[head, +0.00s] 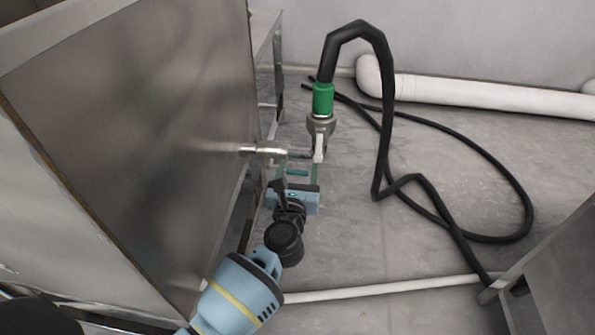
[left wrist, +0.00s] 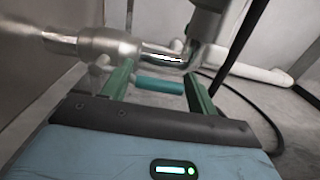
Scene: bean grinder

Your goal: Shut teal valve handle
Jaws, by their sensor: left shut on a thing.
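The teal valve handle (left wrist: 160,86) lies between the two green fingers of my left gripper (left wrist: 157,80) in the left wrist view, just below the metal valve. In the head view the handle (head: 297,173) is a small teal piece under the pipe. My left gripper (head: 298,177) reaches up from below and is shut on the handle. The metal valve body (head: 271,150) sticks out from the steel panel to the left; it also shows in the left wrist view (left wrist: 110,46). The fingers partly hide the handle's ends. My right gripper is not in view.
A green hose fitting (head: 323,98) stands on the valve's outlet elbow. A black hose (head: 387,120) arches from it and loops over the grey floor. The steel panel (head: 150,130) stands close on the left. A white pipe (head: 480,91) runs along the wall.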

